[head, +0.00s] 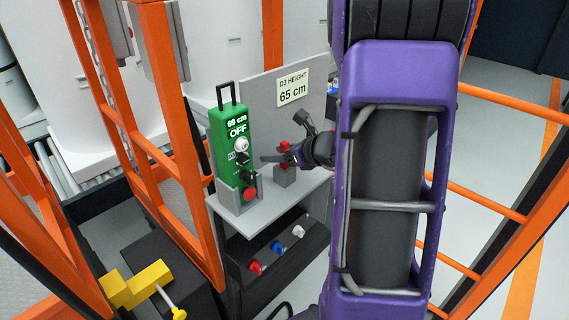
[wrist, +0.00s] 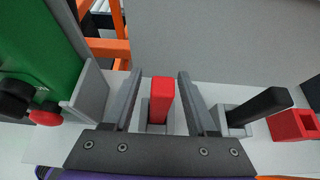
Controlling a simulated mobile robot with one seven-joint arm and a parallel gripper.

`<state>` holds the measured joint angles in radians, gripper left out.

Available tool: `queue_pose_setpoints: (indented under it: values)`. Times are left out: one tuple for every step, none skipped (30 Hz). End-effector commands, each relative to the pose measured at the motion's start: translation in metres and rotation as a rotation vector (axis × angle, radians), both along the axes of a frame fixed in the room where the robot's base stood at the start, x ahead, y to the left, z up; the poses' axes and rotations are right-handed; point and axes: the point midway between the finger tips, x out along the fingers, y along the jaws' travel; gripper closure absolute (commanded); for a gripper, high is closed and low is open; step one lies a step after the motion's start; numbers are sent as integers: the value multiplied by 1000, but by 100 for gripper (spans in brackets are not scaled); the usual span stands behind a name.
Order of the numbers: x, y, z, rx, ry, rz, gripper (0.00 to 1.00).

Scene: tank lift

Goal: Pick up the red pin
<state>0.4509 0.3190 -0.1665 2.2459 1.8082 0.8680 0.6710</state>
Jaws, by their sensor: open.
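The red pin (wrist: 162,98) is a red rectangular block standing upright in a small grey holder on a light grey shelf (wrist: 226,94). My gripper (wrist: 158,76) is open. In the wrist view its two dark fingers lie to the left and right of the red pin, with a gap on each side and no visible contact. In the head view my gripper (head: 275,158) is over the shelf, just right of the green control box (head: 225,140). There the gripper partly hides the pin and its holder.
A black pin (wrist: 262,105) in a grey holder and a hollow red block (wrist: 293,125) stand right of the red pin. A grey wall (wrist: 215,45) is behind. A sign (head: 292,88) reads "D3 HEIGHT 65 cm". Orange rails (head: 185,150) frame the left.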

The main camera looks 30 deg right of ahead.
Motion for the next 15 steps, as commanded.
queue_pose_setpoints:
  values:
    - [2, 1, -1, -1, 0, 0, 43]
    - [2, 1, -1, 0, -1, 0, 43]
    - [2, 1, -1, 0, -1, 0, 43]
    - [2, 0, 0, -1, -1, 0, 43]
    - [2, 0, 0, -1, -1, 0, 43]
    - [2, 1, 0, -1, -1, 0, 43]
    - [2, 1, 0, -1, -1, 0, 43]
    - [2, 0, 0, -1, -1, 0, 48]
    - [2, 0, 0, -1, -1, 0, 55]
    - [2, 0, 0, -1, -1, 0, 60]
    - [2, 0, 0, -1, -1, 0, 66]
    - [2, 0, 0, -1, -1, 0, 73]
    - [2, 0, 0, -1, -1, 0, 78]
    - [2, 0, 0, -1, -1, 0, 84]
    - [2, 0, 0, -1, -1, 0, 91]
